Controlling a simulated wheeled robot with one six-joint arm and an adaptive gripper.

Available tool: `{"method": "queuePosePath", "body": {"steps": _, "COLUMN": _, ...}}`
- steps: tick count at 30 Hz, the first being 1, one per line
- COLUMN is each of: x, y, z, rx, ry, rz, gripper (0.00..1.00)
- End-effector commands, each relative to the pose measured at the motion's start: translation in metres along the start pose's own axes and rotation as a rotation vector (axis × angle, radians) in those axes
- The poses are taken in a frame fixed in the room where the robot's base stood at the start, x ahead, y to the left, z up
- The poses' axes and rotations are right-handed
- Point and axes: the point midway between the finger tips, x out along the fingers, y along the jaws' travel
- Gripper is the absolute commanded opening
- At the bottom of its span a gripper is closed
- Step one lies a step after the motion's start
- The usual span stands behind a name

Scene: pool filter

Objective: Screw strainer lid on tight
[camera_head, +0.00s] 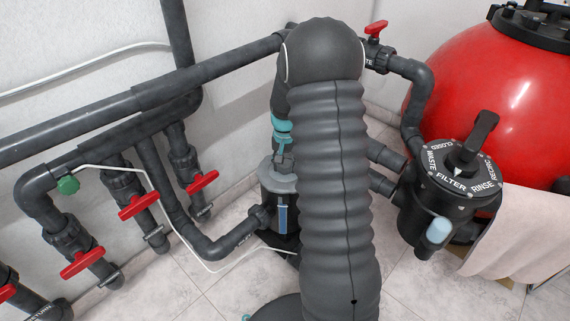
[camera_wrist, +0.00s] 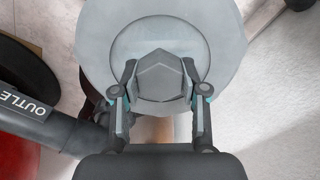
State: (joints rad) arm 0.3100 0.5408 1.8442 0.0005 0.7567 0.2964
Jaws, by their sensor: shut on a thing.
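The strainer lid (camera_wrist: 218,62) is a round, translucent grey disc with a raised angular knob (camera_wrist: 163,77) at its middle, filling the top of the wrist view. My gripper (camera_wrist: 160,82) is shut on this knob, one finger on each side. In the head view the lid (camera_head: 285,180) sits on top of the dark pump strainer housing (camera_head: 268,212), partly hidden behind my arm. My gripper (camera_head: 283,155) points down at it there. Whether the lid is fully seated cannot be told.
Grey pipes with red valve handles (camera_head: 138,205) run along the wall at left. A multiport valve (camera_head: 458,175) and a red filter tank (camera_head: 480,85) stand at right, beside a hanging pink towel (camera_head: 525,235). A pipe marked OUTLET (camera_wrist: 40,115) lies left in the wrist view.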

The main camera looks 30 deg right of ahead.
Motion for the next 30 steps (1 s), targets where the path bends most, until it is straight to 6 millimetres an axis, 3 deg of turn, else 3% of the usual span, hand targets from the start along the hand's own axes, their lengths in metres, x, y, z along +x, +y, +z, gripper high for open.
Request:
{"method": "queuePosePath", "body": {"steps": 2, "x": -0.002, "y": 0.000, "z": -0.002, "rx": 0.001, "ry": 0.006, "rz": -0.002, "gripper": 0.00}}
{"method": "queuePosePath", "body": {"steps": 3, "x": -0.002, "y": 0.000, "z": -0.002, "rx": 0.000, "ry": 0.006, "rz": -0.002, "gripper": 0.46}}
{"method": "queuePosePath", "body": {"steps": 6, "x": -0.002, "y": 0.000, "z": -0.002, "rx": 0.000, "ry": 0.005, "rz": -0.001, "gripper": 0.71}}
{"method": "queuePosePath", "body": {"steps": 17, "x": -0.002, "y": 0.000, "z": -0.001, "rx": -0.002, "ry": 0.001, "rz": 0.000, "gripper": 0.72}}
{"method": "queuePosePath", "body": {"steps": 30, "x": -0.037, "y": 0.000, "z": -0.001, "rx": -0.002, "ry": 0.002, "rz": -0.001, "gripper": 0.72}}
